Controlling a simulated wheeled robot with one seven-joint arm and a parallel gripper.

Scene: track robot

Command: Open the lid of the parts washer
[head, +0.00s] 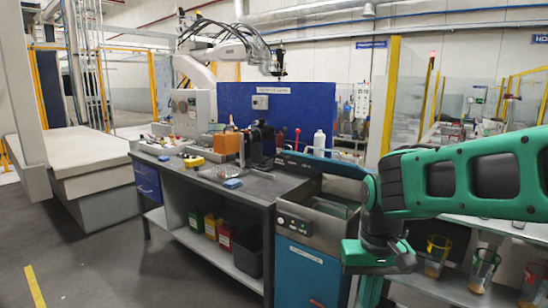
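The parts washer (302,275) is a blue cabinet with a grey metal top and a small button panel (294,225), right of the workbench. A dark panel with a blue edge (325,165), perhaps its lid, rises at the back of the top. A recess with pale grey surfaces (331,207) shows in front of that panel. My green and black arm reaches in from the right and hides the washer's right side. The end of my arm, with my gripper (378,258), is in front of the washer's right part. I cannot make out its fingers, and no contact is clear.
A shelf with glass-like cups (484,268) is at right. The floor at front left is clear.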

